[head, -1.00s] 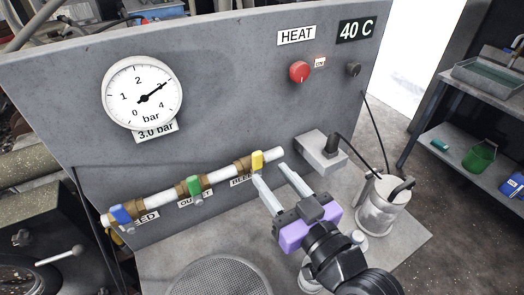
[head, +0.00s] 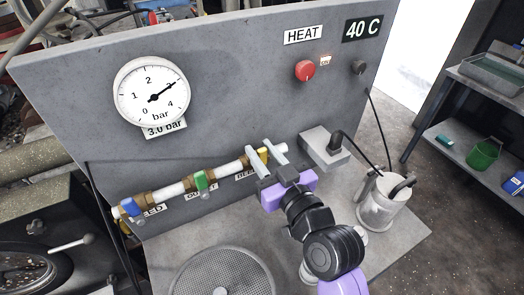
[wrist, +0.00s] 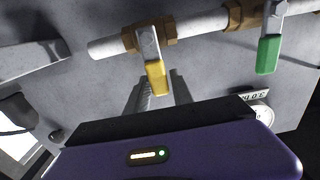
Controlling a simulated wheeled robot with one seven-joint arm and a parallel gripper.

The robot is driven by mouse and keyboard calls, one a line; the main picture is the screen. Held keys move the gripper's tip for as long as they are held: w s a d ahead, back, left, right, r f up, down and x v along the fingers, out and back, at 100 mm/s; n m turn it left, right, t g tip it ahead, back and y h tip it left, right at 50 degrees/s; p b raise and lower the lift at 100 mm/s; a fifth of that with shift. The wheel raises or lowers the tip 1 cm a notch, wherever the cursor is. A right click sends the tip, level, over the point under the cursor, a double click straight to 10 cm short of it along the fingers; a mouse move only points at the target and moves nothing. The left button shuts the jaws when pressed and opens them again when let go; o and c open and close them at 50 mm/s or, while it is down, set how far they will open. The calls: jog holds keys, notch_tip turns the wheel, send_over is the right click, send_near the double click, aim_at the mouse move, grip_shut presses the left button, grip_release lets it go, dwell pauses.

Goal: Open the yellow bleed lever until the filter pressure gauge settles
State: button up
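The yellow bleed lever (head: 263,154) sits at the right end of the white pipe and partly hides between my fingers. In the wrist view the yellow lever (wrist: 156,78) points across the pipe toward my gripper. My gripper (head: 258,146) is open, with one finger on each side of the lever. In the wrist view, gaps show between the lever and my fingers (wrist: 160,88), so I see no grip on it. The pressure gauge (head: 152,92) has its needle near 3, above a plate reading 3.0 bar.
A green lever (head: 201,181) and a blue lever (head: 131,207) sit farther left on the pipe. A grey box (head: 324,149) with a black plug and cable is close right of my gripper. A metal jug (head: 382,208) and a round sieve (head: 222,275) stand on the bench.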

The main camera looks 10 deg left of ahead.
grip_shut()
dwell(1.1)
